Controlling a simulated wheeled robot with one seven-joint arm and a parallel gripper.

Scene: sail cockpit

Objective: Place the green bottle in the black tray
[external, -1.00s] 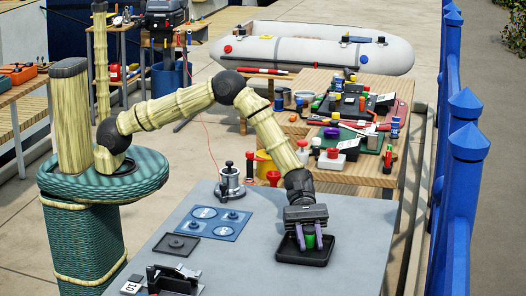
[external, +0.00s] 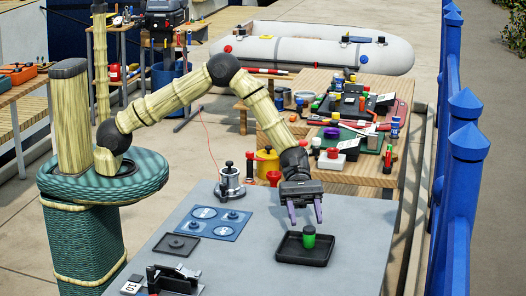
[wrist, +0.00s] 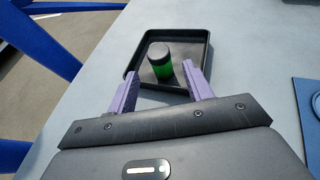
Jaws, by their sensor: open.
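The green bottle (external: 309,239) with a dark cap stands upright in the black tray (external: 283,254) on the grey table. In the wrist view the bottle (wrist: 161,66) stands inside the low walls of the tray (wrist: 206,50). My gripper (external: 305,220) is open and empty, above and behind the bottle in the external view. In the wrist view its purple fingers (wrist: 160,90) are spread wide, with the bottle beyond their tips and apart from them.
A blue panel with round discs (external: 208,220), a small dark tray (external: 177,245) and a metal cylinder piece (external: 229,183) are left of the black tray. A wooden table (external: 345,178) with many items stands behind. The grey table right of the tray is clear.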

